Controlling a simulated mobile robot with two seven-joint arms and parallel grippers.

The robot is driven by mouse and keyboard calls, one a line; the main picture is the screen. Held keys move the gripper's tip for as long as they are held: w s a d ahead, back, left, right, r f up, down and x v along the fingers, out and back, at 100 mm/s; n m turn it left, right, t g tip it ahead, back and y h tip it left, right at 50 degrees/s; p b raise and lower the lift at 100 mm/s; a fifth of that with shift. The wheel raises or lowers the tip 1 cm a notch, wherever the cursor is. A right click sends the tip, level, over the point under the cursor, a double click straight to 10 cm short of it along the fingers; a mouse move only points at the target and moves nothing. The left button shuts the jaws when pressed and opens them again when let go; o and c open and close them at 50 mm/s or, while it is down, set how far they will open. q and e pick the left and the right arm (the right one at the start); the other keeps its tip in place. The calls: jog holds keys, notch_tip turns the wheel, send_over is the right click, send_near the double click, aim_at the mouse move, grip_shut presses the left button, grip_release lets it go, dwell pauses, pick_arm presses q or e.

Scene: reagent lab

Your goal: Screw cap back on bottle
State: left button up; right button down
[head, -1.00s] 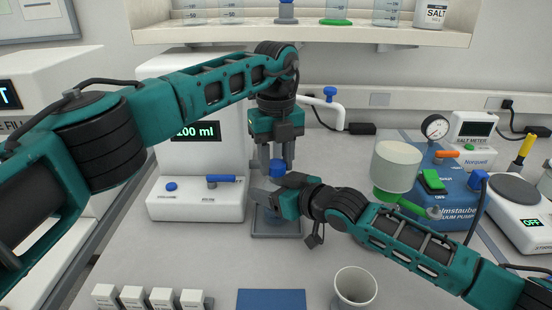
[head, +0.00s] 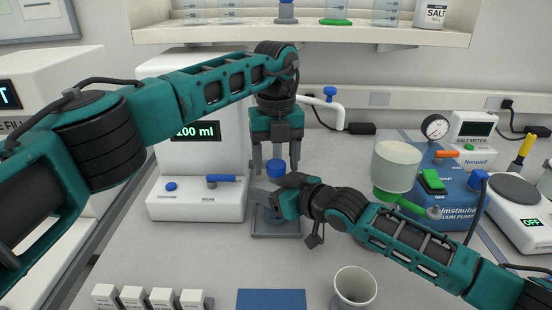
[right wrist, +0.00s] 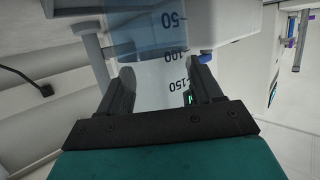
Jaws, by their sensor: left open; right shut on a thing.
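The blue cap (head: 276,168) sits at the top of the bottle, below my left gripper; I cannot tell how far it is screwed on. My left gripper (head: 275,166) points straight down, its fingers spread apart on either side of the cap. The bottle (head: 272,215) stands upright on a grey tray (head: 276,236), mostly hidden by my right gripper. My right gripper (head: 268,192) is shut around the bottle from the right. In the right wrist view the clear bottle (right wrist: 150,75), with volume marks, lies between the fingers (right wrist: 158,82).
A white filling machine (head: 195,205) showing 100 ml stands close on the left. A blue vacuum pump (head: 455,195) and a white-topped funnel (head: 397,165) stand on the right. A white cup (head: 355,290), a blue mat (head: 271,300) and several white blocks (head: 150,298) are in front.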

pick_arm(q)
jog(key=shift+r, duration=2.3)
pick_arm(e)
jog(key=shift+r, duration=0.1)
pick_arm(q)
jog(key=shift+r, duration=0.2)
jog(key=shift+c, duration=0.5)
jog(key=shift+r+n, duration=1.2)
jog(key=shift+r, duration=0.3)
jog(key=shift+f, duration=0.15)
notch_tip(320, 180, down, 8)
jog(key=shift+r, duration=0.1)
